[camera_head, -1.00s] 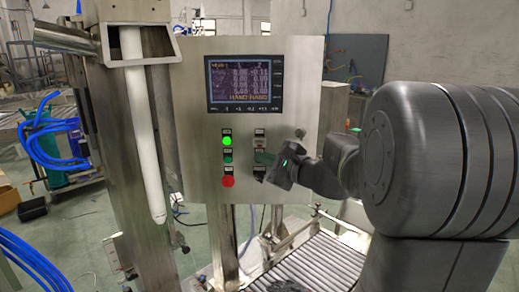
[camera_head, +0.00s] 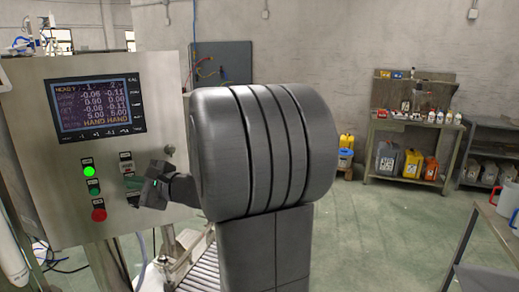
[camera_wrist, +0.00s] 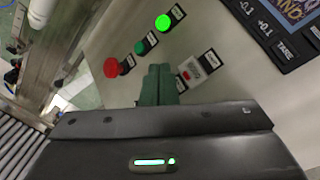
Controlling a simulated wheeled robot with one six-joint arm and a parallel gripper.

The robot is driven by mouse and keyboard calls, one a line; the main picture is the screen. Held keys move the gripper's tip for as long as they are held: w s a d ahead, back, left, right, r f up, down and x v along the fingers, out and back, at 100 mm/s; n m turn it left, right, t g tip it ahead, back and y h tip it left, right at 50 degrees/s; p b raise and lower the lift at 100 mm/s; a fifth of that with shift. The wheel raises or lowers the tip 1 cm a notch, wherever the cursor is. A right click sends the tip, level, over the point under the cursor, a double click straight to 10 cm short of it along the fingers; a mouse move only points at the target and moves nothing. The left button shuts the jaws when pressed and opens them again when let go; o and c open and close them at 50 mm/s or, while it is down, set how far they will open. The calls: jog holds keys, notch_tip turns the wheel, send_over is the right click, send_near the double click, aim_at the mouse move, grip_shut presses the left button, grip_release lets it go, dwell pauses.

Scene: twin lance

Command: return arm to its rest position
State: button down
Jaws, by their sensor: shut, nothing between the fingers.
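My gripper (camera_wrist: 158,85) shows in the wrist view as two green fingers pressed together, with nothing between them. It points toward the steel control panel (camera_wrist: 215,30), apart from or close to its buttons; the exact gap I cannot tell. In the head view, my gripper (camera_head: 133,200) is small and partly hidden by my dark grey wrist, in front of the lower right of the control panel (camera_head: 165,100). My large grey arm link fills the middle of the head view.
The panel has a lit display (camera_head: 101,106), a lit green button (camera_head: 89,171) and a red button (camera_head: 98,215). A roller conveyor (camera_head: 203,272) lies below. A workbench with bottles (camera_head: 412,124) stands at the back right. Open floor (camera_head: 360,235) lies right of my arm.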

jog(key=s+d, duration=0.1)
jog(key=s+d+b, duration=0.1)
jog(key=s, duration=0.1)
jog(key=s+d, duration=0.1)
jog(key=shift+s, duration=0.4)
jog(key=shift+w+a, duration=0.1)
